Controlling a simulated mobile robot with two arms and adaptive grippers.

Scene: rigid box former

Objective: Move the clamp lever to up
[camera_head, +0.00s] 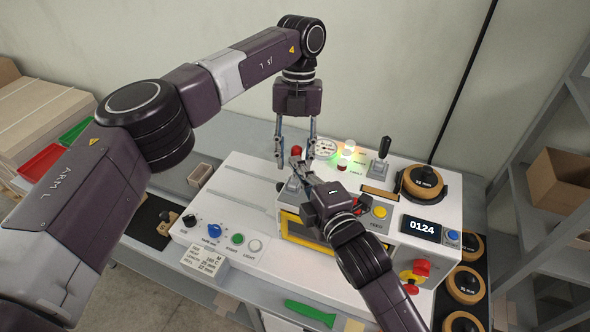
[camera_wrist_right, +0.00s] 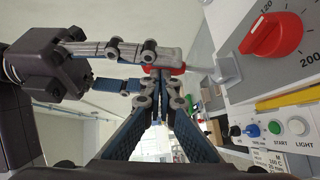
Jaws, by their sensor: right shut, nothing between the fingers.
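A lever with a red knob (camera_head: 296,150) rises from the machine top between my two grippers. My right gripper (camera_head: 296,162) is shut and empty beside the lever. My left gripper (camera_head: 295,158) points down from above, its fingers apart on either side of the knob. It also shows in the right wrist view (camera_wrist_right: 128,68). A second lever, with a black handle (camera_head: 385,146), stands upright farther right.
The white machine (camera_head: 232,192) carries a round gauge (camera_head: 325,148), lit lamps (camera_head: 348,146), a display (camera_head: 421,227) and a red switch (camera_head: 415,271). A black-and-orange roll (camera_head: 423,182) sits at its right. A green-handled tool (camera_head: 310,313) lies in front. Shelving stands at the right.

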